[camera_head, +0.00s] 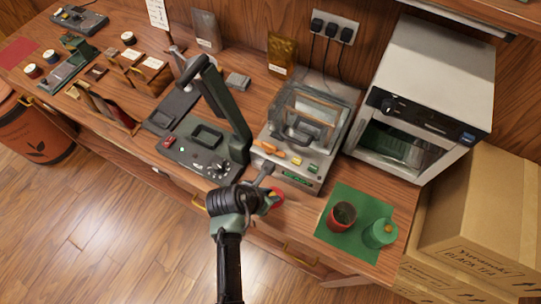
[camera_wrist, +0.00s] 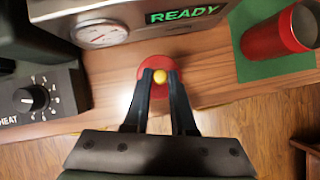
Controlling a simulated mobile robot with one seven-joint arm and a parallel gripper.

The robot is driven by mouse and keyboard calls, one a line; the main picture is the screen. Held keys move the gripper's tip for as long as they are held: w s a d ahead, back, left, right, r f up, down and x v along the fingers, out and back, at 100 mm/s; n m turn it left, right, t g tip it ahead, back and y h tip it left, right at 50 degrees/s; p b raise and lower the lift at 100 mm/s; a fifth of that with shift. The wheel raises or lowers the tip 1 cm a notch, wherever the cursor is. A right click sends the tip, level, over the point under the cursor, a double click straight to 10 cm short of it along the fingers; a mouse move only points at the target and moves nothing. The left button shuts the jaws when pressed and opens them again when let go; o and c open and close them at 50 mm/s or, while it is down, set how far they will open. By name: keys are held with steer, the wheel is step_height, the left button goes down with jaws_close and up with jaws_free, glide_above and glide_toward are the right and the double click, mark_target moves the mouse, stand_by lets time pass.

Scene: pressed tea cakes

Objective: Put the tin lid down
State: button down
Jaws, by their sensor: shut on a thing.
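My gripper (camera_wrist: 160,80) is shut on the small yellow knob (camera_wrist: 161,76) of the round red tin lid (camera_wrist: 148,66). In the head view, the lid (camera_head: 278,198) shows at the end of my gripper (camera_head: 270,193), by the counter's front edge, before the press machine. I cannot tell whether the lid touches the counter or hangs just above it. The red tin (camera_head: 342,215) stands upright and open on the green mat (camera_head: 327,236). It also shows at the upper right of the wrist view (camera_wrist: 278,34).
A green tin (camera_head: 380,233) stands beside the red tin. The press machine (camera_head: 300,170) with a gauge (camera_wrist: 102,33) and a lit "READY" sign is close behind the lid. A dark heater unit (camera_head: 205,150) is to the left. Bare wood lies between lid and mat.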

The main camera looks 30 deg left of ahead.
steer(key=shift+f, duration=1.15)
steer(key=shift+f, duration=0.2)
steer(key=c, duration=0.7)
jaws_free()
steer(key=shift+c, duration=0.2)
steer(key=shift+r, duration=0.1)
